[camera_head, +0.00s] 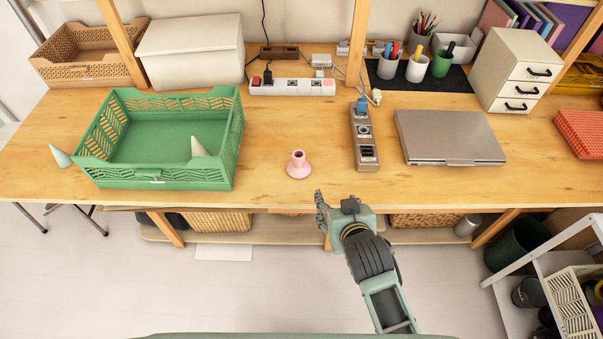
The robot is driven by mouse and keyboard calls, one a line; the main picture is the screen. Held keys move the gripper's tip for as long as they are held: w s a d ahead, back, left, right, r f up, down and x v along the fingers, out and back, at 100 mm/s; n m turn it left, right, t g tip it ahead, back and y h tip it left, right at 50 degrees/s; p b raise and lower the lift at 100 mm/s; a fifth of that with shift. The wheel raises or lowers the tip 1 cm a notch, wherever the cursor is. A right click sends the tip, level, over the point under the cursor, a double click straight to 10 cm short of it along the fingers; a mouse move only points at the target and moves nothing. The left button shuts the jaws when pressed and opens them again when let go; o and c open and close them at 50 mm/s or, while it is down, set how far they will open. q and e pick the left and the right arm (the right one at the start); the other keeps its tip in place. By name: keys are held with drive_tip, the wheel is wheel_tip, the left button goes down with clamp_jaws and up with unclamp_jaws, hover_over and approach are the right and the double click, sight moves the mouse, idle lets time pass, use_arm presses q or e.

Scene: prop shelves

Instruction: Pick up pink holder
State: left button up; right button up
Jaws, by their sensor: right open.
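The pink holder (299,166) is a small flared piece with a narrow neck. It stands upright on the wooden table (270,190) near the front edge, right of the green crate. My right gripper (320,203) is open and empty. It is just in front of the table edge, a little to the right of the holder and nearer to me, apart from it. My left gripper is not in view.
A green crate (160,180) stands left, with one pale cone (198,147) in it and another (60,156) beside it. A power strip (363,138) and a closed laptop (450,137) lie right of the holder. The table around the holder is clear.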

drive_tip(key=t+y, duration=0.1)
drive_tip(key=t, duration=0.1)
approach(302, 163)
drive_tip(key=shift+w+d+f+n, duration=0.1)
drive_tip(key=shift+d+f+n, duration=0.3)
drive_tip(key=shift+d+f, duration=0.7)
drive_tip(key=w+a, duration=0.1)
drive_tip(key=w+a+y, duration=0.1)
drive_tip(key=shift+a+r+t, duration=0.3)
drive_tip(key=shift+r, duration=0.05)
drive_tip(key=shift+x, duration=1.05)
drive_tip(key=p+x, duration=0.1)
drive_tip(key=x, duration=0.3)
drive_tip(key=shift+d+r, duration=0.1)
drive_tip(key=shift+d, duration=0.1)
drive_tip(key=shift+w+a+f, duration=0.1)
drive_tip(key=shift+w+f, duration=0.15)
drive_tip(key=shift+w, duration=0.2)
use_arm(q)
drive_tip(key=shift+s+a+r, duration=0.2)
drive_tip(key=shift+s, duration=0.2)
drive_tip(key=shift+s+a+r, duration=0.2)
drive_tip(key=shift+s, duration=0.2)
use_arm(e)
drive_tip(key=shift+c, duration=0.6)
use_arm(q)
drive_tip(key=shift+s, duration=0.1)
use_arm(e)
drive_tip(key=shift+s, duration=0.1)
clamp_jaws()
